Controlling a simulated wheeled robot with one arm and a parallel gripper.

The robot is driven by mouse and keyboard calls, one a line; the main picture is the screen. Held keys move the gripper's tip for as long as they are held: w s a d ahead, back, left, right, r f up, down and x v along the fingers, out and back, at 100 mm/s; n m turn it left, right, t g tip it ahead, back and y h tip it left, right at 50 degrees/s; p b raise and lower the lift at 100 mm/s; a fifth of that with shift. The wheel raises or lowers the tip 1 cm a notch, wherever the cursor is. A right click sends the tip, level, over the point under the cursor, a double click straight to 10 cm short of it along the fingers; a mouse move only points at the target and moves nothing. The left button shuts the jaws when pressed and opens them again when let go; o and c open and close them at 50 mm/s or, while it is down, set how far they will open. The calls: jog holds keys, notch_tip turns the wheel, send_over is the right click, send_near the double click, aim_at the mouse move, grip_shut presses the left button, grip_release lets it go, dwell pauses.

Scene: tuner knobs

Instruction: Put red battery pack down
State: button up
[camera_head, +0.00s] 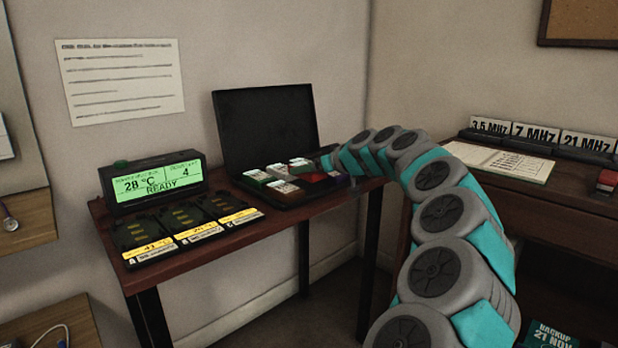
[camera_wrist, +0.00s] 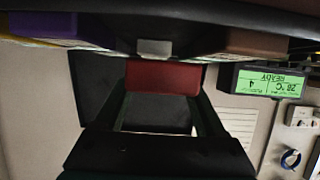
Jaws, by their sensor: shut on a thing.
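The red battery pack (camera_wrist: 163,75) is between my gripper's fingertips (camera_wrist: 163,82) in the wrist view, and my gripper is shut on it. In the head view a red pack (camera_head: 313,177) shows in the open black case (camera_head: 266,120), right by the end of my arm. My gripper (camera_head: 328,164) is small there and partly hidden by the arm. I cannot tell whether the held pack touches the case. A purple pack (camera_wrist: 60,24) and a brownish pack (camera_wrist: 258,42) lie to either side of it in the wrist view.
Several other packs (camera_head: 282,187) sit in the case. Left of it are three dark empty-looking bays (camera_head: 186,216) with yellow labels and a green display (camera_head: 152,184) reading 28 °C, READY, 4. A desk (camera_head: 500,187) with an open book stands at right.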

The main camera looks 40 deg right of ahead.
aim_at(309, 187)
jog(key=shift+w+d, duration=0.4)
jog(key=shift+d, duration=0.1)
jog(key=shift+f, duration=1.8)
jog(key=shift+f, duration=0.2)
jog(key=o, duration=1.5)
jog(key=shift+r, duration=0.1)
jog(key=shift+s+r, duration=0.2)
jog(key=shift+r, duration=0.05)
jog(key=b+v, duration=0.1)
jog(key=v, duration=1)
jog(key=shift+s, duration=0.3)
